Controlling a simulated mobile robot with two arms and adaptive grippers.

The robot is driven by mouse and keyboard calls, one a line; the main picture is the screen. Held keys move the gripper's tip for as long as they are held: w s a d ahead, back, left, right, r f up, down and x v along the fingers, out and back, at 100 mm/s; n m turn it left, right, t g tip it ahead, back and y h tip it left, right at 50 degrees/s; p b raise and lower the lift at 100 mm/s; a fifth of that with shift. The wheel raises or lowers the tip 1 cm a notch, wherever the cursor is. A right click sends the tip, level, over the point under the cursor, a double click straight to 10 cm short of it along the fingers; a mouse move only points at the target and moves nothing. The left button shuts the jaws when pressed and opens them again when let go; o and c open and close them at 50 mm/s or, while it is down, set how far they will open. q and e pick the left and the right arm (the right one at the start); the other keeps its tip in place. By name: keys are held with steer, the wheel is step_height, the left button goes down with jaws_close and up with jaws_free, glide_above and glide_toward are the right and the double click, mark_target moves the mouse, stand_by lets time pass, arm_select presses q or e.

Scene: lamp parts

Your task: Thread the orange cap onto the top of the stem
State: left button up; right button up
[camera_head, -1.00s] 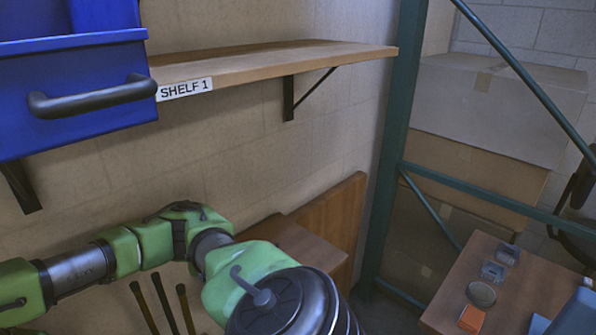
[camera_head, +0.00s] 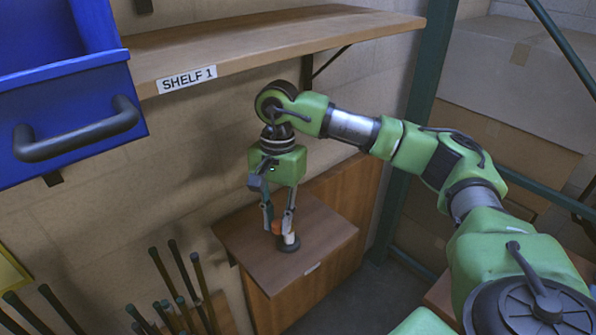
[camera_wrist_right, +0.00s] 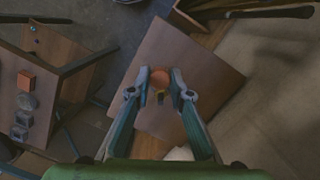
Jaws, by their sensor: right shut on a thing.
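My right gripper (camera_head: 279,222) points down over the small wooden cabinet top. It is shut on the orange cap (camera_head: 277,227), which is small and partly hidden by the fingers. A short stem with a pale part (camera_head: 290,242) stands on a dark round base just below and beside the fingertips. Whether cap and stem touch is too small to tell. In the right wrist view the orange cap (camera_wrist_right: 160,77) shows as a disc between the fingertips (camera_wrist_right: 160,90). My left gripper is out of view.
The cabinet top (camera_head: 325,233) is otherwise bare. A wooden shelf (camera_head: 250,48) and an open blue drawer (camera_head: 75,105) are above. Several dark rods (camera_head: 170,285) stand at lower left. A table (camera_wrist_right: 42,120) with an orange cube (camera_wrist_right: 26,81) and grey parts shows in the wrist view.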

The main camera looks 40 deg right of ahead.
steer(key=w+d+r+m, duration=0.2)
steer(key=d+m, duration=0.1)
steer(key=w+d+r+m+p, duration=0.1)
steer(key=d+m, duration=0.1)
steer(key=shift+w+d+r+t+y, duration=0.2)
steer(key=shift+w+t+y, duration=0.1)
steer(key=shift+t, duration=0.1)
steer(key=shift+w+d+f, duration=0.1)
steer(key=shift+f+b, duration=1.2)
steer(key=shift+f, duration=0.65)
steer(key=shift+f+b, duration=0.35)
steer(key=shift+f, duration=0.3)
arm_select(q)
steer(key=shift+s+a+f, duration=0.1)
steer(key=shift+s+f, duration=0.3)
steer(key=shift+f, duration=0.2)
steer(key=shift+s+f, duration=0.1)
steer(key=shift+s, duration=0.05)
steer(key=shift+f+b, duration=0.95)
steer(key=shift+b, duration=0.05)
arm_select(e)
steer(key=shift+o, duration=0.3)
steer(key=shift+f, duration=1.15)
jaws_close()
